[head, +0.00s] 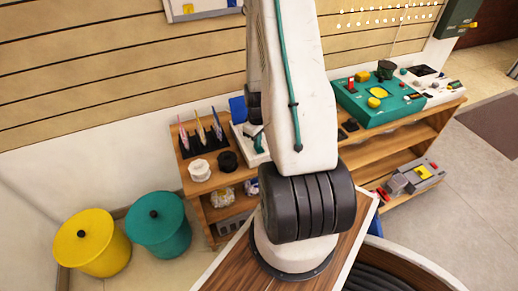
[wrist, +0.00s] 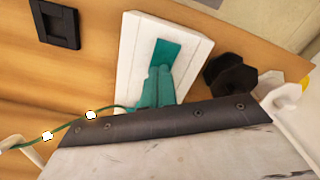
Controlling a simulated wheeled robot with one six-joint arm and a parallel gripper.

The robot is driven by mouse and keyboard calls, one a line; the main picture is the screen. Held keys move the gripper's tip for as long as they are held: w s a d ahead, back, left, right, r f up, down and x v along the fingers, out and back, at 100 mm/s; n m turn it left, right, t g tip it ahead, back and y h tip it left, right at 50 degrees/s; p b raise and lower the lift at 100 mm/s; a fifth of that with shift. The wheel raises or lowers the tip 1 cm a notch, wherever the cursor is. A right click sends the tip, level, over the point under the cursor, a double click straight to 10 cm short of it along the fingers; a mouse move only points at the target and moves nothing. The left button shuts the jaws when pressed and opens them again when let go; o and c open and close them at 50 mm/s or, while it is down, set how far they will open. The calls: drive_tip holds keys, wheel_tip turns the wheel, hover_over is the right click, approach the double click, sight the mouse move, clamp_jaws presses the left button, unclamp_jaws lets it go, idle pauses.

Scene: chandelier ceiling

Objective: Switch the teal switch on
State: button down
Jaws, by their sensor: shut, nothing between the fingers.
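The teal switch (wrist: 167,52) is a flat teal rocker set in a white plate (wrist: 135,65) on the wooden shelf top, seen in the wrist view. My gripper (wrist: 158,70) has teal fingers, shut and empty, over the plate at the lower end of the rocker. I cannot tell whether the fingertips touch the rocker, and they hide its lower part. In the head view the white plate (head: 240,138) shows only partly, behind my arm, and my gripper is mostly hidden there.
A black octagonal jar (wrist: 228,72) and a white one stand right of the plate. A black square switch (wrist: 57,24) lies to the left. In the head view, a rack of pens (head: 201,133) stands left and a teal control box (head: 380,105) right.

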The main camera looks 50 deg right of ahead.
sight(259, 152)
wheel_tip(259, 152, up, 7)
idle(0.8)
idle(0.5)
drive_tip(key=shift+s+a+m+g+y, duration=0.6)
drive_tip(key=shift+s+a+m, duration=0.3)
drive_tip(key=shift+s+a, duration=0.3)
drive_tip(key=s+a+r+t, duration=0.1)
drive_tip(key=s+a+r, duration=0.2)
drive_tip(key=a+r, duration=0.6)
drive_tip(key=s+a+r+n, duration=0.1)
drive_tip(key=s+a+r, duration=0.3)
drive_tip(key=a+r, duration=0.5)
drive_tip(key=s+a+r+n+t+h, duration=0.1)
drive_tip(key=s+a+r, duration=0.2)
drive_tip(key=a+r, duration=0.7)
wheel_tip(259, 152, up, 4)
drive_tip(key=shift+s+f+t, duration=0.1)
drive_tip(key=shift+s+t, duration=0.05)
drive_tip(key=shift+t, duration=0.15)
